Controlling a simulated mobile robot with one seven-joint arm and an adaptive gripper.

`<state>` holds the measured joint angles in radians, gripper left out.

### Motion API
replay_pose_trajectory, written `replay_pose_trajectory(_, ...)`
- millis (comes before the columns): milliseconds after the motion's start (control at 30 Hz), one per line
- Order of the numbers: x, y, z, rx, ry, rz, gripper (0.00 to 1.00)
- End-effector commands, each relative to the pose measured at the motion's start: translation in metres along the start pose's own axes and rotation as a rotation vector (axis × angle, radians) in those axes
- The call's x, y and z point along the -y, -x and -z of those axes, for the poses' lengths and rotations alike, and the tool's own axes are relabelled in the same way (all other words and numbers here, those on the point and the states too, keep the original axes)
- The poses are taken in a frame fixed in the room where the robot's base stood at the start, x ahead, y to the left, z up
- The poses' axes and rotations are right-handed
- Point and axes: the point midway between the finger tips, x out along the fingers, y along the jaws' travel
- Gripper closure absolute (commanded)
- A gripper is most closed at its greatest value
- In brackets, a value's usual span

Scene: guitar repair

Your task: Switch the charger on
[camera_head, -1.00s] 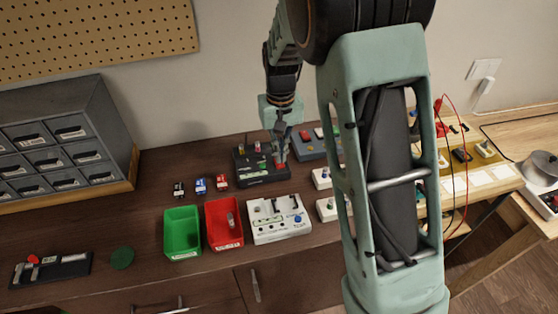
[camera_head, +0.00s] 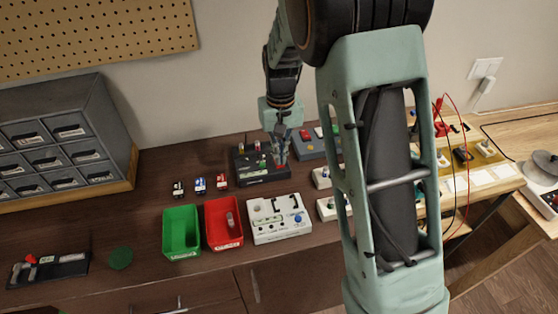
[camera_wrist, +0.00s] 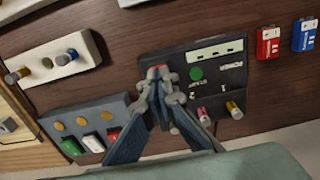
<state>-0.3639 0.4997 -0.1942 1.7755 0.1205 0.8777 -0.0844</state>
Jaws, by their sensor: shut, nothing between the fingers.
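The charger (camera_head: 250,174) is a dark box on the brown bench, seen upright in the head view. In the wrist view the charger (camera_wrist: 232,61) shows a pale label strip, a round green spot and two small batteries, pink-ended and yellow-ended, in its bays. A red part, apparently its switch (camera_wrist: 155,71), shows right at my fingertips and is partly covered by them. My gripper (camera_head: 282,161) is shut and empty, pointing down at the charger's right part; it also shows in the wrist view (camera_wrist: 163,80). I cannot tell whether the fingertips touch the red part or whether the green spot is lit.
A blue-grey box with coloured switches (camera_wrist: 90,124) stands beside the charger. Three small block batteries (camera_head: 200,186) lie left of it. Green (camera_head: 181,232) and red (camera_head: 223,224) bins and a white tester (camera_head: 279,219) stand in front.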

Motion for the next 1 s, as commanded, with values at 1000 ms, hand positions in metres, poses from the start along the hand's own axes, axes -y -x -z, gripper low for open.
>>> replay_pose_trajectory(1000,0.000,-0.010,-0.001,0.002,0.000,0.000,1.00)
